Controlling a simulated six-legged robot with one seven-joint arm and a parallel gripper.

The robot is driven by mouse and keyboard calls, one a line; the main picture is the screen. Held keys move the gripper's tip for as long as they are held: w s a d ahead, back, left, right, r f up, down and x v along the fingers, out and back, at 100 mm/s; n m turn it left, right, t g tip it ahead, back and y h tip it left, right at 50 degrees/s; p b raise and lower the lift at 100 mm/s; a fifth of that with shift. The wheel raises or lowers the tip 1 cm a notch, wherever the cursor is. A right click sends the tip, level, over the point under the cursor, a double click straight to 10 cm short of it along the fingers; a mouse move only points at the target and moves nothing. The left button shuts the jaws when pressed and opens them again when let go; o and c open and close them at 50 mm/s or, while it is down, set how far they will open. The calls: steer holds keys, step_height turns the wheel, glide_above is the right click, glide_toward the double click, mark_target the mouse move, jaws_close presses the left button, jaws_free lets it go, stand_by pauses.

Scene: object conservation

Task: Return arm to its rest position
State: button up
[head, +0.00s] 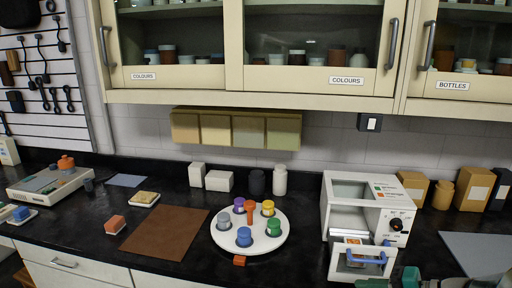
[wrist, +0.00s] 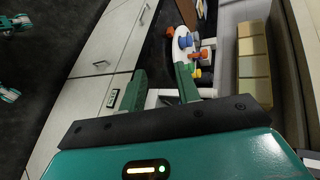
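My gripper (wrist: 160,70) shows in the wrist view with its two green fingers spread apart and nothing visible between them. In the head view, green parts of my arm show at the bottom right edge, in front of the small white oven (head: 341,190); most of the arm is cut off there. The oven's front door (head: 350,268) with a blue handle stands open. The wrist view is turned on its side, with drawer fronts (wrist: 95,62) to the left and the counter beyond the fingers.
A round white tray (head: 252,249) holds several coloured pots on the black counter. A brown mat (head: 165,232), an orange block (head: 115,224) and a sponge-like block (head: 144,197) lie left of it. Boxes (head: 472,188) stand right of the oven. Cabinets (head: 318,78) hang above.

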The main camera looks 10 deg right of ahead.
steer(key=s+a+r+n+g+h, duration=0.1)
steer(key=s+a+r+n+h, duration=0.1)
steer(key=a+n+h, duration=0.3)
steer(key=s+a+r+n+g+h, duration=0.1)
steer(key=s+a+n+h, duration=0.3)
steer(key=a, duration=0.4)
steer(key=shift+s+a+r+n+g+h, duration=0.3)
steer(key=shift+s+r+n+h, duration=0.1)
steer(key=shift+s+r, duration=0.4)
steer(key=shift+w+d+r, duration=0.1)
steer(key=shift+d, duration=0.05)
